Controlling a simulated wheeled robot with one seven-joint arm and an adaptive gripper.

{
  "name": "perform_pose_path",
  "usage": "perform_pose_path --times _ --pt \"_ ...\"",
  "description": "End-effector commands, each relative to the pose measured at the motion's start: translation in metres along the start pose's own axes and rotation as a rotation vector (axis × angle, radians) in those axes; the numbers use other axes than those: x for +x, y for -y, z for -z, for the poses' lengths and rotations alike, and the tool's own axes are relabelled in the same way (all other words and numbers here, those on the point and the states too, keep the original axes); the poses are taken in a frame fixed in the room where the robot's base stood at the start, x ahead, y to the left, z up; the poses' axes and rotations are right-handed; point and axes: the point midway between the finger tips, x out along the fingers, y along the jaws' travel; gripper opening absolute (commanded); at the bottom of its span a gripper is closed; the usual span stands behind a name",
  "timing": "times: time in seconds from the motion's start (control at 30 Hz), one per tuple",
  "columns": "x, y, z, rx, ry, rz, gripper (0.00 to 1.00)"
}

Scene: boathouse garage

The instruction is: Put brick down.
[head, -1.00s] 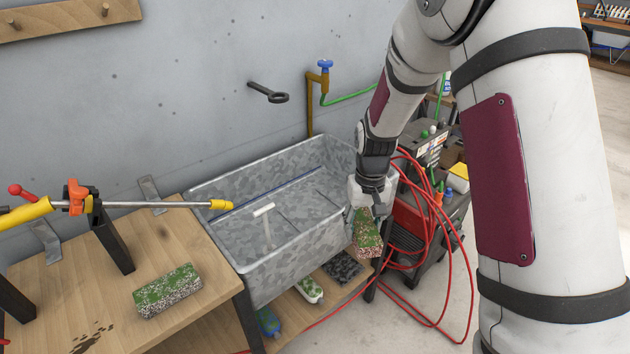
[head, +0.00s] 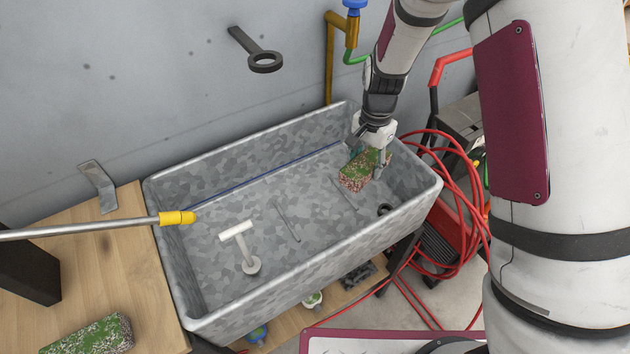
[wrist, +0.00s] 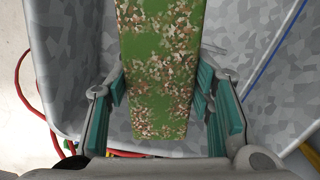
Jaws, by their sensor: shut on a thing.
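A brick (head: 357,172) with a mossy green top and speckled reddish sides is held in my gripper (head: 377,158) at the right end of the grey metal sink (head: 300,265). In the wrist view the brick (wrist: 160,70) fills the space between the two teal finger pads, which press on its long sides. My gripper is shut on it. The brick appears inside the basin; I cannot tell whether its underside touches the basin floor. The drain hole (head: 385,209) lies close in front of it.
A white T-shaped piece (head: 240,240) stands in the sink's left part. A second mossy brick (head: 90,335) lies on the wooden bench (head: 125,275) at left. A yellow-tipped rod (head: 100,228) reaches over the sink's left rim. Red hoses (head: 455,200) hang at right.

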Motion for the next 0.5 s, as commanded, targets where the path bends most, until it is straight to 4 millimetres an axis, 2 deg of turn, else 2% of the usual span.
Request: perform_pose_path --times 0.03,0.2,0.5 --pt "0.013 0.013 -0.005 0.074 0.0 0.0 0.0" --pt "0.043 0.045 -0.026 0.378 -0.001 -0.002 0.0" --pt "0.088 0.089 -0.06 0.844 -0.01 0.003 0.0"
